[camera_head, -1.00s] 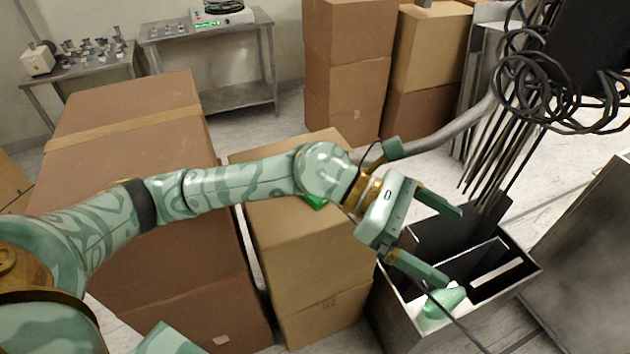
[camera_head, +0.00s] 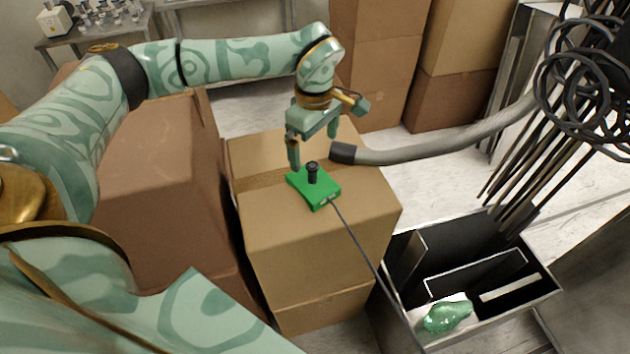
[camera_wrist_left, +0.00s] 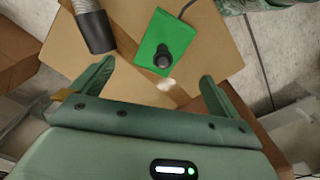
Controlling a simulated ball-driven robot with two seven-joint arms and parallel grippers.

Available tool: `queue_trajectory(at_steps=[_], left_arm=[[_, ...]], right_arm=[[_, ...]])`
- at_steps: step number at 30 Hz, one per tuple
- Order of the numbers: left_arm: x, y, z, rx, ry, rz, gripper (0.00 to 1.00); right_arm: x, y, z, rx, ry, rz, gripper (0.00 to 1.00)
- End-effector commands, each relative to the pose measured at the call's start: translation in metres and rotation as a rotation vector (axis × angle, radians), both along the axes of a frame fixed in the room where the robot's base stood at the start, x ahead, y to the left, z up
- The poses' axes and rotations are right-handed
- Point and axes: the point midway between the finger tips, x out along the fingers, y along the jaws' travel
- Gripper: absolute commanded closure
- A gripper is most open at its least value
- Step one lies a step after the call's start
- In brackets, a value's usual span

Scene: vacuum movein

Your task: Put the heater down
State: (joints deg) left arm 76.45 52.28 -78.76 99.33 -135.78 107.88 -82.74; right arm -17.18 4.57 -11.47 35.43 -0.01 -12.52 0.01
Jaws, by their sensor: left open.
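No thing is plainly marked as the heater. A green box with a black knob (camera_head: 325,192) rests on a cardboard carton (camera_head: 320,240), and a thin dark cable runs from it toward the lower right. The green box (camera_wrist_left: 158,42) also shows in the left wrist view. My left gripper (camera_head: 312,145) is open and empty, just behind the box in the head view. In the left wrist view the box lies beyond the gap between the open fingers (camera_wrist_left: 152,85). My right gripper is not in view.
A grey hose with a dark end (camera_head: 430,147) reaches over the carton, close to my left gripper. A metal-walled bin (camera_head: 550,290) at lower right holds a glossy green thing (camera_head: 448,317). Taller cartons (camera_head: 375,60) stand behind; a brown carton (camera_head: 165,185) stands left.

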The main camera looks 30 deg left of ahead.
Motion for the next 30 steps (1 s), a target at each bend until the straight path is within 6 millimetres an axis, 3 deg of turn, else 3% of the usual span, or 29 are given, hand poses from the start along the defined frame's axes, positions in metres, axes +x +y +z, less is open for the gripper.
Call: queue_trajectory(at_steps=[1, 3, 11, 18, 27, 30], left_arm=[[-0.001, 0.0, -0.015, -0.001, 0.005, 0.0, 0.0], [0.0, -0.001, -0.028, -0.001, 0.002, -0.001, 0.0], [-0.002, -0.001, -0.051, -0.002, 0.001, -0.001, 0.0], [-0.007, 0.001, -0.09, -0.002, 0.003, 0.0, 0.0], [-0.006, 0.001, -0.095, -0.002, -0.001, 0.0, 0.0], [-0.006, 0.001, -0.094, -0.002, -0.001, 0.0, 0.25]], right_arm=[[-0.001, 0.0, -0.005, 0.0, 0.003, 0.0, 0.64], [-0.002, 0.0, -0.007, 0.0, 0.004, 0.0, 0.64], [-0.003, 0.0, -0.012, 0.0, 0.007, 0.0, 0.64], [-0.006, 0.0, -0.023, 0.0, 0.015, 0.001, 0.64], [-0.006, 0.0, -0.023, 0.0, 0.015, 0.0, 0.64], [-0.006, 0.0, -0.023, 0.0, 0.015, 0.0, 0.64]])
